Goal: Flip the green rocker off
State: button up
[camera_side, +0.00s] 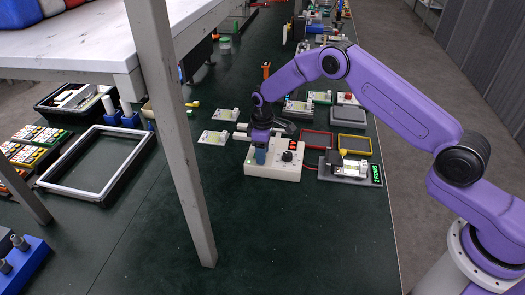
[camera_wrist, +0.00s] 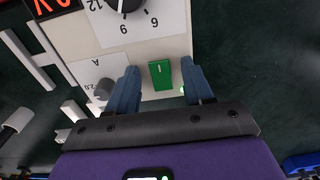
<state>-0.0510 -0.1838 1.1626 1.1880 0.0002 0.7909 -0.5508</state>
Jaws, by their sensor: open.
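The green rocker (camera_wrist: 161,74) is set in the face of a cream control box (camera_wrist: 160,48), which also stands on the dark green table in the side view (camera_side: 268,171). A small white mark shows on the rocker; I cannot tell which end is pressed in. My gripper (camera_wrist: 159,80) is open, with one blue finger on each side of the rocker and visible gaps between. In the side view my gripper (camera_side: 261,156) points down over the left part of the box and hides the rocker. A small green light (camera_wrist: 183,90) glows beside the rocker, near the right finger.
The box also carries a black dial (camera_wrist: 126,4), a grey knob (camera_wrist: 104,87) and a red display (camera_wrist: 52,7). A red tray (camera_side: 317,140) and yellow tray (camera_side: 354,145) lie behind. A device with a green display (camera_side: 376,174) stands right. The table front is clear.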

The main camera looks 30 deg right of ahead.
grip_shut()
jog(key=shift+a, duration=0.1)
jog(key=shift+w+a, duration=0.1)
jog(key=shift+w+a+g+h, duration=0.1)
jog(key=shift+w+g+h, duration=0.1)
jog(key=shift+g+h, duration=0.6)
jog(key=shift+r+g+h, duration=0.1)
jog(key=shift+g+h, duration=0.2)
grip_release()
jog(key=shift+r, duration=0.1)
